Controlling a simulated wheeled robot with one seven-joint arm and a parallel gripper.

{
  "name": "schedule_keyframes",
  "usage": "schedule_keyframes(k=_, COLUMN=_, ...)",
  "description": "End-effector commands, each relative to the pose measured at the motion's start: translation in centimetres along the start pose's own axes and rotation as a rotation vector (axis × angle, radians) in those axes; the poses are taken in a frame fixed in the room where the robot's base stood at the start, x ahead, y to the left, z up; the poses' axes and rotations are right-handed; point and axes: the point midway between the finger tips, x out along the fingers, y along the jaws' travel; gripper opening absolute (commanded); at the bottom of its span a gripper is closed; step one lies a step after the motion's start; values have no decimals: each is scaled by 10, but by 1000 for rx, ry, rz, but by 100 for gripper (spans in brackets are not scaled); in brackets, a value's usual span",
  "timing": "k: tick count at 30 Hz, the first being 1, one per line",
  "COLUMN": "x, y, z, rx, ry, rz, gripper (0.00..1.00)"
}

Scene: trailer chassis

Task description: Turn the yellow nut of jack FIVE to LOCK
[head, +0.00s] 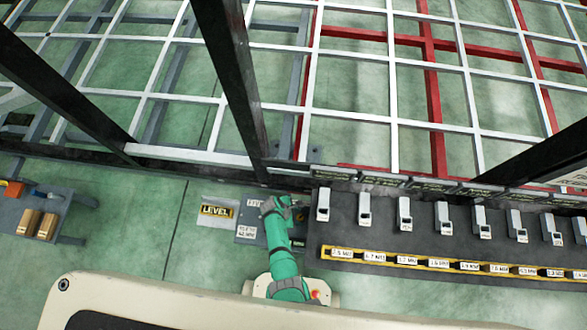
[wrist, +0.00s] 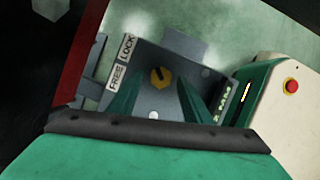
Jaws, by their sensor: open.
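I cannot tell which label the mark faces. My gripper (wrist: 161,80) is open; its green fingers stand on either side of the nut in the picture. I cannot tell whether they touch it. No jack number is readable. In the head view my gripper (head: 276,206) is over a labelled grey plate (head: 247,233), and the nut is not visible.
A dark bench (head: 345,237) with several grey units and a yellow label strip (head: 435,263) lies right of my arm. Dark posts (head: 232,75) rise close behind my gripper. A LEVEL sign (head: 216,211) lies left on green floor. A cart (head: 45,215) stands far left.

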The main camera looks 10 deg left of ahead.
Motion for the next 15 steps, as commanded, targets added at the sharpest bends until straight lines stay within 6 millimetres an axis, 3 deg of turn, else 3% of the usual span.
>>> schedule_keyframes(k=15, x=-75, y=0, z=-2, rx=-3, ry=2, rz=4, gripper=45)
